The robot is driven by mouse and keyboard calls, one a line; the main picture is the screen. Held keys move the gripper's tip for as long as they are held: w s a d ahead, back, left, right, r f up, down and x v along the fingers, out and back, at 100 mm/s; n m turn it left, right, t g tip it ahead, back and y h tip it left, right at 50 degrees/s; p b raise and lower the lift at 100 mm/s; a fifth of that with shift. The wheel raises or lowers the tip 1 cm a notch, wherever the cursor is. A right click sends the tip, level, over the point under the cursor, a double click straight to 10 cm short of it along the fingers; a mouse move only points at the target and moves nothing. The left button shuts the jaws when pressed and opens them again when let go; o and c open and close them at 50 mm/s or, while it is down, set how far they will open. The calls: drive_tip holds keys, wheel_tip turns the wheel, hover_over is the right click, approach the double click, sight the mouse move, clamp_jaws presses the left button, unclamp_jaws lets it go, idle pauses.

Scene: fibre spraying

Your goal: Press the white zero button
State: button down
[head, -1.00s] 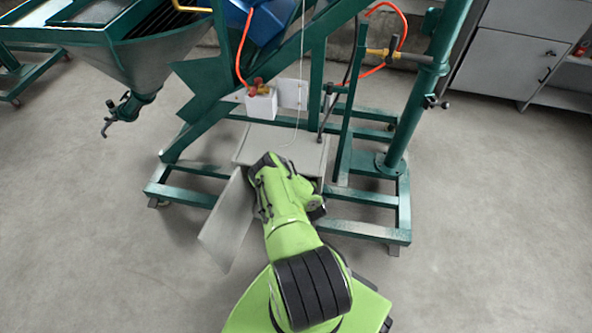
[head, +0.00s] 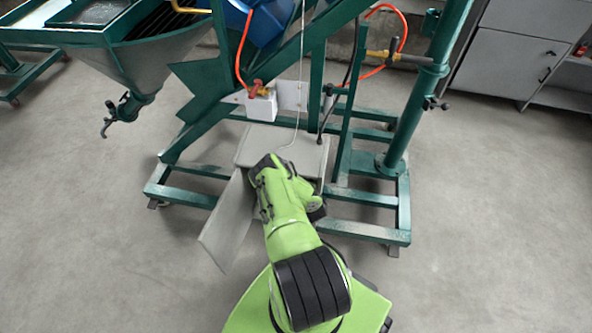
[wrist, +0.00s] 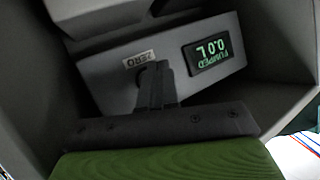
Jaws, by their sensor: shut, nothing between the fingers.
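In the wrist view, my gripper (wrist: 158,68) is shut and empty. Its fingertips are over a grey panel (wrist: 110,82) inside an open box, just below a small white label reading ZERO (wrist: 139,59), which appears upside down. I cannot make out a white button; the fingers cover the panel below the label, and I cannot tell whether they touch anything. A dark display (wrist: 208,52) to the right reads "PUMPED 0.0 L", upside down. In the head view, the arm reaches into the front of the grey box (head: 300,152); the fingers are hidden there.
The box's open door (head: 229,225) hangs close to the left of my arm. A green steel frame (head: 375,232) surrounds the box, with a thick post on the right. A white box with a red valve (head: 262,105) is above. Open floor lies left and right.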

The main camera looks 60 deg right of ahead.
drive_tip(key=s+a+p, duration=0.2)
drive_tip(key=s+a, duration=0.1)
drive_tip(key=a, duration=0.2)
drive_tip(key=shift+s+p, duration=0.3)
drive_tip(key=shift+p, duration=0.05)
drive_tip(key=shift+w, duration=0.1)
idle(0.9)
